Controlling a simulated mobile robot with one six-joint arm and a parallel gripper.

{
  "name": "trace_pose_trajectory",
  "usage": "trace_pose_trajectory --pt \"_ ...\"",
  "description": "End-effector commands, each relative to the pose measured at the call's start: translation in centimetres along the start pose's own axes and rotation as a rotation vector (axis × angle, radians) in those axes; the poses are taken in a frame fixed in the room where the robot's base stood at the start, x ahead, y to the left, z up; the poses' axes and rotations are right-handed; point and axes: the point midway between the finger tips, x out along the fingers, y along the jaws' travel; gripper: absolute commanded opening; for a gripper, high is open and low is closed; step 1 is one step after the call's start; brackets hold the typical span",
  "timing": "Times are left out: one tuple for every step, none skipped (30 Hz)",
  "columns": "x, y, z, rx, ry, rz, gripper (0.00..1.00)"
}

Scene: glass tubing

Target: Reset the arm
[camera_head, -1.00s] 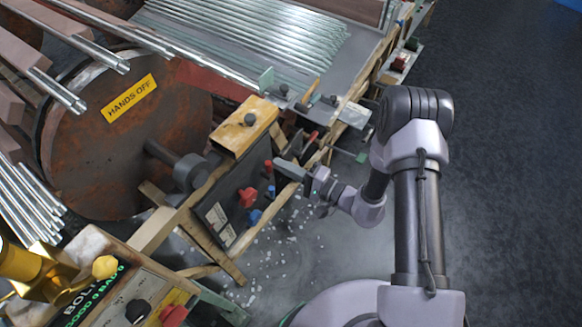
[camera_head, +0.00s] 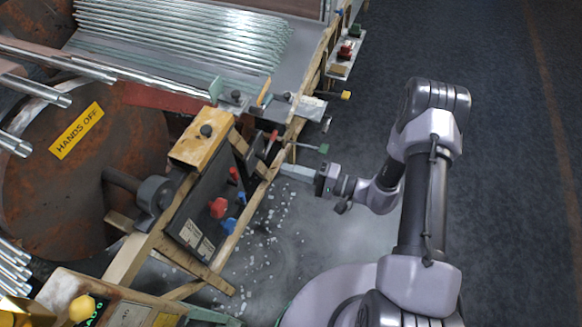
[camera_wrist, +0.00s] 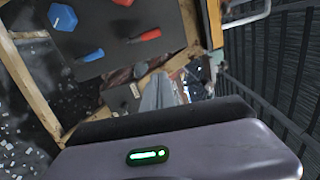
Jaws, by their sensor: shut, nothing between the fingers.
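My gripper (camera_head: 287,169) is at the end of my arm, right of the dark control panel (camera_head: 200,212), with its fingers pointing left toward the wooden frame. The fingers are together and hold nothing. In the wrist view my gripper (camera_wrist: 158,88) points toward the cluttered floor area below the panel. The panel carries a red knob (camera_head: 217,208), a blue knob (camera_head: 229,224) and red handles. In the wrist view the blue knob (camera_wrist: 62,17) and a red handle (camera_wrist: 145,36) lie beyond the fingers, apart from them.
A large rusty drum with a yellow "HANDS OFF" sign (camera_head: 76,130) stands at left. Glass tubes (camera_head: 190,40) lie on a rack at the back. A yellow-topped wooden box (camera_head: 201,146) sits above the panel. White shards litter the floor (camera_head: 265,240). Dark floor at right (camera_head: 510,180) is clear.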

Motion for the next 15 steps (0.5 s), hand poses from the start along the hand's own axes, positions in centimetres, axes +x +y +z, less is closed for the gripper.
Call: trace_pose_trajectory --pt "-0.14 0.0 -0.01 0.0 0.0 0.0 0.0" --pt "-0.18 0.01 0.0 0.0 0.0 0.0 0.0" --pt "-0.2 0.03 0.0 0.0 0.0 0.0 0.0" --pt "-0.19 0.04 0.0 0.0 0.0 0.0 0.0" --pt "-0.18 0.04 0.0 0.0 0.0 0.0 0.0" --pt "-0.17 0.05 -0.01 0.0 0.0 0.0 0.0" --pt "-0.17 0.05 -0.01 0.0 0.0 0.0 0.0" --pt "-0.16 0.05 -0.01 0.0 0.0 0.0 0.0" --pt "-0.16 0.04 -0.01 0.0 0.0 0.0 0.0" --pt "-0.16 0.04 -0.01 0.0 0.0 0.0 0.0" --pt "-0.15 0.04 -0.01 0.0 0.0 0.0 0.0" --pt "-0.15 0.04 -0.01 0.0 0.0 0.0 0.0" --pt "-0.15 0.03 -0.01 0.0 0.0 0.0 0.0" --pt "-0.12 -0.1 0.0 -0.001 -0.003 0.001 0.0" --pt "-0.01 -0.68 0.08 -0.001 -0.018 0.006 0.0"
